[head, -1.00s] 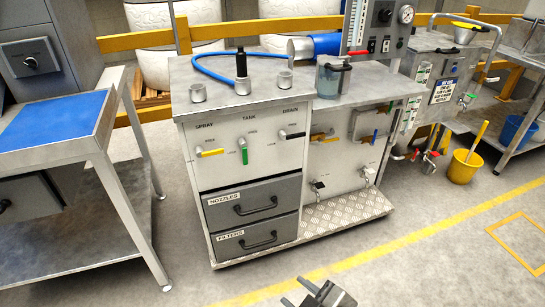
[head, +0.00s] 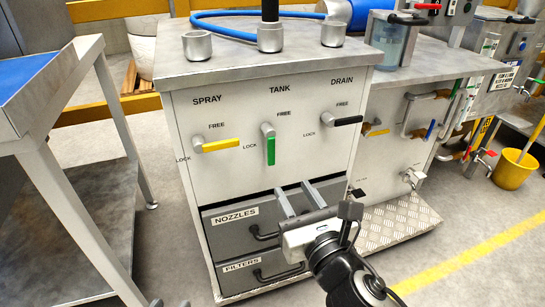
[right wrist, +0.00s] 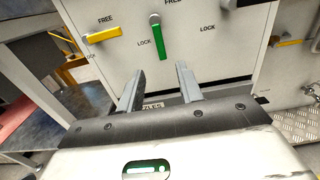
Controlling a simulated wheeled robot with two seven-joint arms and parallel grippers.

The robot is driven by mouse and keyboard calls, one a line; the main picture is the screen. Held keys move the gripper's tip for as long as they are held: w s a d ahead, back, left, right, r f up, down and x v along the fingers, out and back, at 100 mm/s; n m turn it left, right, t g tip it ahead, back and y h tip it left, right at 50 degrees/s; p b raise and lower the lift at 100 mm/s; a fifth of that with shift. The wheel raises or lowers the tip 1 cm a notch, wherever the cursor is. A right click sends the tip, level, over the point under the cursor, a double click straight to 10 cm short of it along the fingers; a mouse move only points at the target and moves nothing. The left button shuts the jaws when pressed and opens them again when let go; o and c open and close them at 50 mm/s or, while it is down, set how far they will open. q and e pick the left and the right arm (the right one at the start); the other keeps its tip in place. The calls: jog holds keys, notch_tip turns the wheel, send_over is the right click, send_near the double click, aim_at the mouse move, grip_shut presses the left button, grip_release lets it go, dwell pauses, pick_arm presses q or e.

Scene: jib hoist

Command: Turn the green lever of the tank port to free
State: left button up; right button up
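The green tank lever (head: 270,148) is on the cabinet's front panel under the word TANK. Its handle hangs straight down from its pivot. FREE is printed above right of it and LOCK to its left. It also shows in the right wrist view (right wrist: 159,40), beyond the fingertips. My right gripper (head: 297,190) is open and empty, in front of the nozzles drawer, below the lever and apart from it. In the right wrist view its fingers (right wrist: 158,75) are spread. Two small dark tips of my left gripper (head: 171,303) show at the bottom edge, apart; the rest is out of view.
The yellow spray lever (head: 221,145) is left of the green one, and the black drain lever (head: 347,121) is right; both handles point right. Drawers with handles (head: 281,270) are below. A metal table (head: 62,160) stands at the left. Cups stand on the cabinet top (head: 270,62).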

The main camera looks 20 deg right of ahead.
aim_at(272, 154)
jog(key=w+b, duration=0.2)
jog(key=w, duration=1)
jog(key=shift+a, duration=0.2)
jog(key=shift+c, duration=0.3)
grip_shut()
